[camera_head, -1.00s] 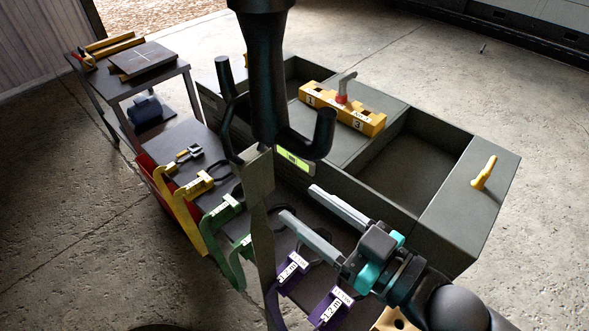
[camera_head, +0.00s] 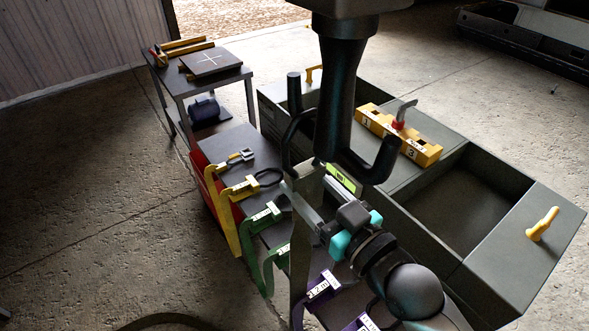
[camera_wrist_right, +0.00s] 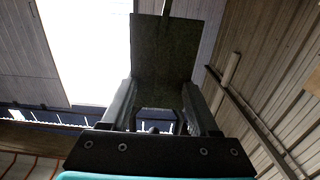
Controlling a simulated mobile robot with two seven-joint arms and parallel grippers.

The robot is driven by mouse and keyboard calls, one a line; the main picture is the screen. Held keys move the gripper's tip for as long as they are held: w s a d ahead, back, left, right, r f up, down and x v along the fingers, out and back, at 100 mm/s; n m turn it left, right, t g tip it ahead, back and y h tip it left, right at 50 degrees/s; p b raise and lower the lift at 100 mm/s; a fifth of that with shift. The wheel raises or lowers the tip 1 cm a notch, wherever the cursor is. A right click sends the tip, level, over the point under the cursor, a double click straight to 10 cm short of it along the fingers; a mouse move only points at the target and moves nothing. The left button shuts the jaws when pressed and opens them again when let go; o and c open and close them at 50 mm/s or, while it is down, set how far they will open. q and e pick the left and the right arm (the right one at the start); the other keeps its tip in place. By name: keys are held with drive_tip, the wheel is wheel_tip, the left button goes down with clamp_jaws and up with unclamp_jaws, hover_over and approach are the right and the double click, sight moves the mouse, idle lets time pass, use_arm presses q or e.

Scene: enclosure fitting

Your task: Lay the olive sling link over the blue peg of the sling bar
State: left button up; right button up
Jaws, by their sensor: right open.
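A dark double hook (camera_head: 340,90) hangs in the middle of the head view. A dark ring loops at its left prong, and an olive strap (camera_head: 303,245) hangs below; I take these for the olive sling and its link. How the ring sits on the prong is unclear. My right gripper (camera_head: 307,186) is open, its fingers around the upper strap below the hook. In the right wrist view a dark olive panel (camera_wrist_right: 165,50) stands between and beyond the fingers (camera_wrist_right: 160,105). I cannot make out a blue peg or name the sling bar surely. My left gripper is out of view.
Yellow, green and purple tagged slings hang along a dark bench (camera_head: 232,150). A grey compartmented enclosure (camera_head: 480,205) stands at right, with a yellow numbered block (camera_head: 395,135) and a yellow handle (camera_head: 542,224). A small side table (camera_head: 205,62) stands at back left.

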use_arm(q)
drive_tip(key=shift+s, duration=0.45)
use_arm(e)
drive_tip(key=shift+x, duration=1.95)
clamp_jaws()
drive_tip(key=shift+d, duration=0.1)
